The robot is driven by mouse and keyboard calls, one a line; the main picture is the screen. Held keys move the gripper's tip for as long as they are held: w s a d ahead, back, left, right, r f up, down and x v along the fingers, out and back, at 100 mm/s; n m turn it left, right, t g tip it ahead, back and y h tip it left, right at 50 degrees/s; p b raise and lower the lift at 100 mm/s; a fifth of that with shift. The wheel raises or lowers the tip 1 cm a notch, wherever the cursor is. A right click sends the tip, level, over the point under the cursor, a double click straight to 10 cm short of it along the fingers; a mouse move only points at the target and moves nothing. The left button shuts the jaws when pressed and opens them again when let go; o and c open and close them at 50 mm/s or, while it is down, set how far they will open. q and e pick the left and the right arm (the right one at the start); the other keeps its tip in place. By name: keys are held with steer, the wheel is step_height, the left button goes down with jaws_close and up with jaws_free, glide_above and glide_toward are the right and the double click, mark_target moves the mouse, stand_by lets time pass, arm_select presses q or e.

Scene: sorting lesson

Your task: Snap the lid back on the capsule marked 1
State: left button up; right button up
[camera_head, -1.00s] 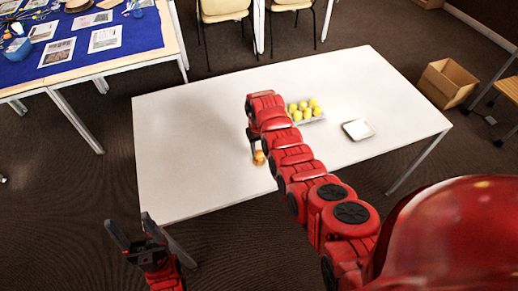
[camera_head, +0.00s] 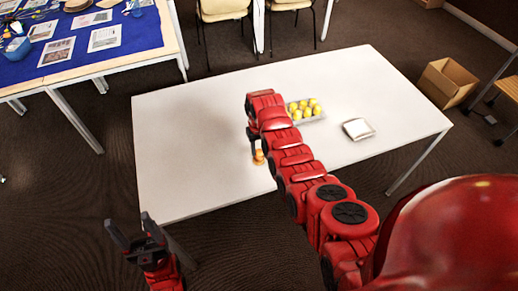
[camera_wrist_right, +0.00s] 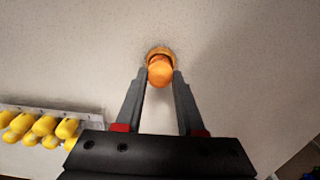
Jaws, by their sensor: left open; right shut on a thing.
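A small orange rounded piece (camera_wrist_right: 160,70) is between the fingertips of my right gripper (camera_wrist_right: 160,80) in the right wrist view. A wider orange ring or base (camera_wrist_right: 159,51) shows behind it; I cannot tell whether they touch. The orange piece also shows near the table's front in the head view (camera_head: 259,156), partly hidden by my right arm. No number 1 is readable. Yellow capsule-like pieces (camera_head: 312,103) stand in a tray (camera_head: 310,120) beyond my arm. My left gripper (camera_head: 129,226) is open and empty, off the table's front left corner.
The white table (camera_head: 200,130) is mostly bare on its left side. A small white square dish or pad (camera_head: 358,128) lies on the right side. A blue-covered table (camera_head: 95,60) stands at the back left, and a cardboard box (camera_head: 447,83) on the floor at right.

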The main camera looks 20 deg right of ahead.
steer(key=shift+f, duration=0.25)
steer(key=shift+f+b, duration=0.15)
steer(key=shift+b, duration=0.2)
steer(key=shift+f, duration=0.2)
stand_by(0.6)
steer(key=o, duration=0.9)
steer(key=shift+r, duration=0.15)
